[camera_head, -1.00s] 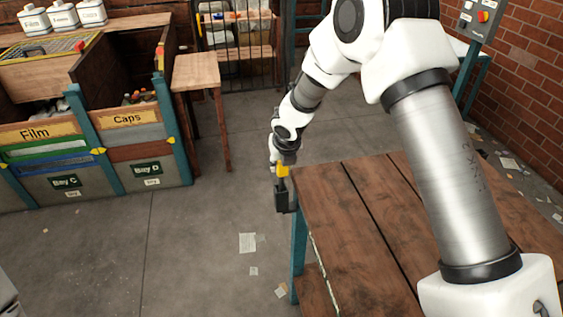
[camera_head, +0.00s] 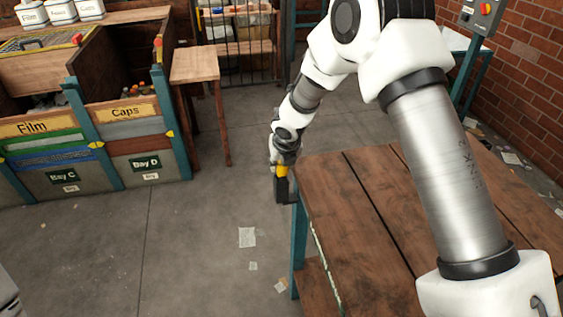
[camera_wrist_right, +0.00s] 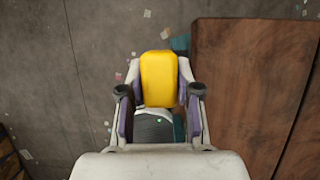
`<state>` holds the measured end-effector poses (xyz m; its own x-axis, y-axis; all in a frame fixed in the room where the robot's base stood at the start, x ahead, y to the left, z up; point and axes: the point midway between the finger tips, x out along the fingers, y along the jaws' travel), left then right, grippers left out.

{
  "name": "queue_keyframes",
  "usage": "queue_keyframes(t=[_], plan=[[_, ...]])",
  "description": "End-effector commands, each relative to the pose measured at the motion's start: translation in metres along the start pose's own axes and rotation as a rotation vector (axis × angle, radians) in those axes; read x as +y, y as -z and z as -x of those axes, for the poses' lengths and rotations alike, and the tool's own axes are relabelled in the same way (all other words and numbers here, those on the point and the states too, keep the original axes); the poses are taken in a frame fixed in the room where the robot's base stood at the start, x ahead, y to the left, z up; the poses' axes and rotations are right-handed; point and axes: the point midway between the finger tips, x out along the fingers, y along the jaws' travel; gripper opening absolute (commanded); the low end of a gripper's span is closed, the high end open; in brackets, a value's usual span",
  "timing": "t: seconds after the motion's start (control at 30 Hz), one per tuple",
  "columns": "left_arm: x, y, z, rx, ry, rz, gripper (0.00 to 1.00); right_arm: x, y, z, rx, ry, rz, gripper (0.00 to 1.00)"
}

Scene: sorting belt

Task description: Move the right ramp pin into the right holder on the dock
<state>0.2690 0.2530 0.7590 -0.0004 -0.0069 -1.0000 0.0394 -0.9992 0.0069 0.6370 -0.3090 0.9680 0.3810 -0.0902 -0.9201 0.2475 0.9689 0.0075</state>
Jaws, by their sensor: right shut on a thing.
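In the right wrist view the yellow pin (camera_wrist_right: 159,78) sits between the two pale fingers of the gripper (camera_wrist_right: 160,100). I cannot make out the dock or the right holder in either view. My left gripper is not clearly visible.
The plank table (camera_head: 370,220) lies under and right of my right arm. Wooden sorting bays (camera_head: 92,150) marked Film and Caps stand at left, a small wooden stand (camera_head: 196,68) beside them. Open concrete floor with paper scraps (camera_head: 247,237) lies between.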

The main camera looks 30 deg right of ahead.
Motion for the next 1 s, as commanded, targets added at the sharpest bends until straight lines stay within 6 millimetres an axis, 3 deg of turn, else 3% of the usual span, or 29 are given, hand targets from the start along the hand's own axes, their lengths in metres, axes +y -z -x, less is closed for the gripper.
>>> queue_keyframes(t=[0.1,0.13,0.2,0.5,0.63,1.0], plan=[[0.0,0.0,-0.005,0.0,0.0,0.0,0.6,0.0,0.002,-0.006,-0.001,0.0,-0.001,0.0],[0.0,0.0,-0.004,0.0,0.0,0.0,0.6,0.0,0.002,-0.004,-0.001,0.0,-0.001,0.4],[0.0,0.0,-0.003,0.0,0.0,0.0,0.6,0.0,0.001,-0.004,-0.001,0.0,-0.001,0.62],[0.0,0.0,-0.003,0.0,0.0,0.0,0.6,0.0,0.002,-0.003,0.0,0.0,0.0,0.62],[0.0,0.0,-0.003,0.0,0.0,0.0,0.6,0.0,0.001,0.008,-0.002,0.0,0.0,0.62],[0.0,0.0,-0.004,0.0,0.0,0.0,0.6,0.0,0.001,0.096,-0.004,-0.001,0.0,0.62]])
